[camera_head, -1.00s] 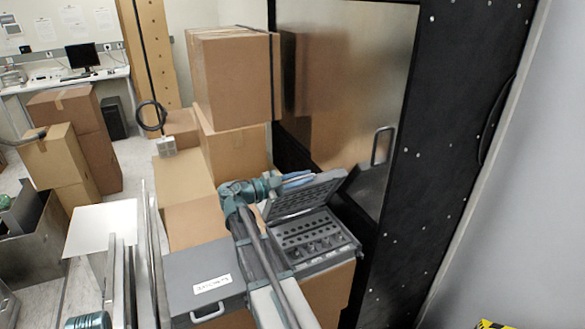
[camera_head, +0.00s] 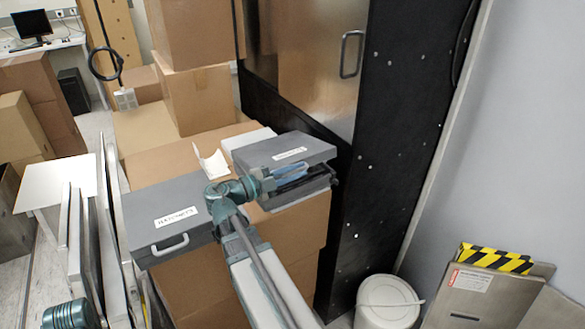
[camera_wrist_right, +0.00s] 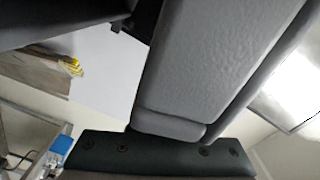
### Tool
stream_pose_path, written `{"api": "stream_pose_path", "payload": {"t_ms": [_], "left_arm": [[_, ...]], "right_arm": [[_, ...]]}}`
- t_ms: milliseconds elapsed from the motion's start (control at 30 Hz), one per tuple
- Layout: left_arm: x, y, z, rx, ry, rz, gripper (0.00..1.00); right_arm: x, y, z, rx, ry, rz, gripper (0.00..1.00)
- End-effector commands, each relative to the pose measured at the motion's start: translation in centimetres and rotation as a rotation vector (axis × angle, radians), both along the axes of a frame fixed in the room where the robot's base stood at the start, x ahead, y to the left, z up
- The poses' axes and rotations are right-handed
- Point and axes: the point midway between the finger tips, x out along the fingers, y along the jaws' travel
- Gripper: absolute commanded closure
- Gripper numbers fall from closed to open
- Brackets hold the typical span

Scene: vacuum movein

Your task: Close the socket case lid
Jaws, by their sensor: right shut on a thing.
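The socket case (camera_head: 318,187) sits on a cardboard box in the middle of the head view. Its grey lid (camera_head: 270,147), with a white label on top, is lowered nearly flat over the base. A dark gap shows between lid and base at the front right, so the lid is slightly raised there. My right gripper (camera_head: 293,174) is at the lid's front edge and shut on it; its fingers are partly hidden. In the right wrist view a large grey surface fills the middle. My left gripper is not in view; only a teal part of that arm shows at bottom left.
A second grey case (camera_head: 168,213) with a handle stands left of the socket case. Cardboard boxes (camera_head: 195,97) are stacked behind. A black cabinet (camera_head: 395,130) rises close on the right. A white bucket (camera_head: 388,300) and panels (camera_head: 480,297) stand lower right.

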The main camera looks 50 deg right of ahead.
Motion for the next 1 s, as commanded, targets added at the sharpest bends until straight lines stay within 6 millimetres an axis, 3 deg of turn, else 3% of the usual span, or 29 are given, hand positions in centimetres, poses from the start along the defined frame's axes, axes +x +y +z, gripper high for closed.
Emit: {"api": "stream_pose_path", "payload": {"t_ms": [33,233,800,833,1000], "left_arm": [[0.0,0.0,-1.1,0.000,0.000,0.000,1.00],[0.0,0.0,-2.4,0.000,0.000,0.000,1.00],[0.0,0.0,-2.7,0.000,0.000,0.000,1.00],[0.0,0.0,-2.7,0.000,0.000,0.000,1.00],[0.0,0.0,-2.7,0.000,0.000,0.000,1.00]], "right_arm": [[-0.1,0.0,-1.1,-0.006,-0.018,0.002,1.00],[-0.2,0.0,-2.4,-0.023,-0.078,0.003,1.00],[-0.2,0.1,-2.7,-0.032,-0.103,0.003,1.00],[-0.2,0.1,-2.7,-0.032,-0.103,0.003,0.83],[-0.2,0.1,-2.7,-0.032,-0.103,0.002,0.56]]}}
